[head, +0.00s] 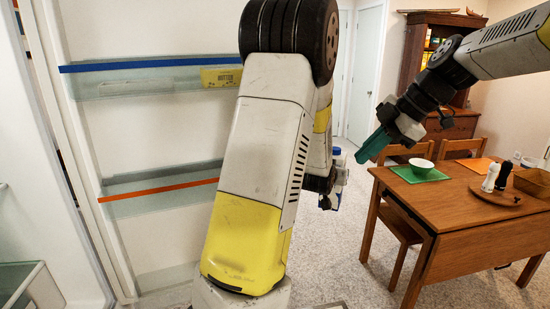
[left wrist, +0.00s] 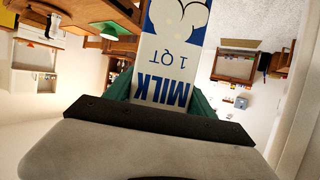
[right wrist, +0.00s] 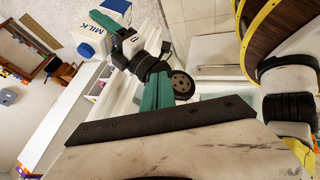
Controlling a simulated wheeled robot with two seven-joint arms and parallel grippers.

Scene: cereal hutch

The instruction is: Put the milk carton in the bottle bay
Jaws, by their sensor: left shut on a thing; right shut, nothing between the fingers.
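The milk carton is white with blue "MILK 1 QT" print and fills the top middle of the left wrist view (left wrist: 175,50). My left gripper (left wrist: 160,95) is shut on it, one teal finger on each side. The carton also shows in the right wrist view (right wrist: 97,38). In the head view only a sliver of it (head: 342,172) shows behind my left arm, which hides most of the gripper. The door has a blue-edged shelf (head: 140,66) and an orange-edged shelf (head: 160,189); which is the bottle bay cannot be read.
A yellow butter pack (head: 221,77) sits on the blue-edged shelf. The orange-edged shelf looks empty where visible. A wooden table (head: 455,215) at right holds a white bowl (head: 421,166) on a green mat, shakers and a basket (head: 533,182). Chairs stand around it.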

